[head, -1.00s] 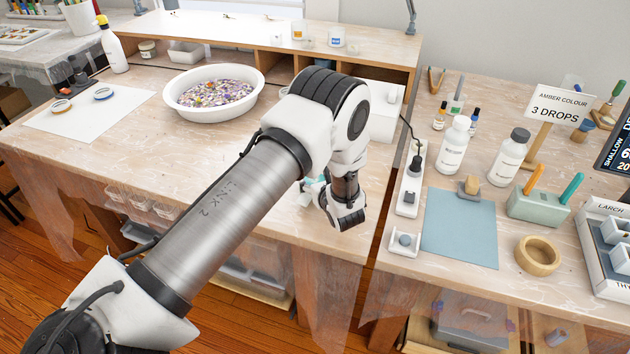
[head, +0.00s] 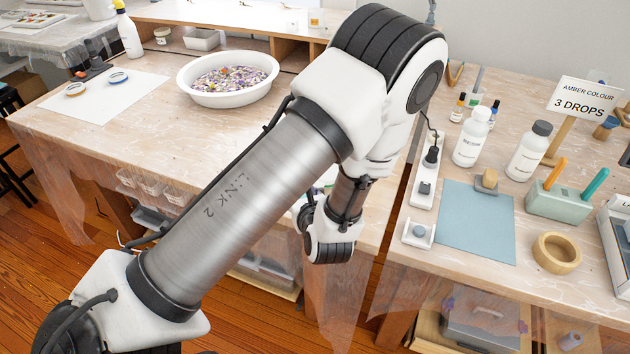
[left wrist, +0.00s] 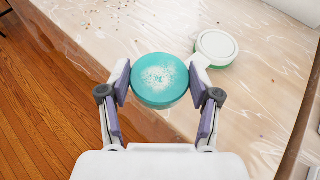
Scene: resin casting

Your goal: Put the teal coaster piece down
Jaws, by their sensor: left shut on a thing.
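The teal coaster piece (left wrist: 160,80) is a round disc with a pale, speckled patch on top. In the left wrist view it sits between the two fingers of my left gripper (left wrist: 160,88), which is shut on its sides. It is over the plastic-covered table near the table's front edge; I cannot tell whether it touches the surface. A white round piece with a green rim (left wrist: 216,47) lies on the table just beyond it to the right. In the head view my left arm hides most of the gripper and the coaster. My right gripper is not in view.
The table (head: 150,140) holds a white tub of coloured bits (head: 228,80) and a white sheet (head: 105,95) with two small round pieces. The right bench has a blue mat (head: 476,220), bottles and a wooden ring (head: 556,253). Wooden floor (left wrist: 40,110) lies past the front edge.

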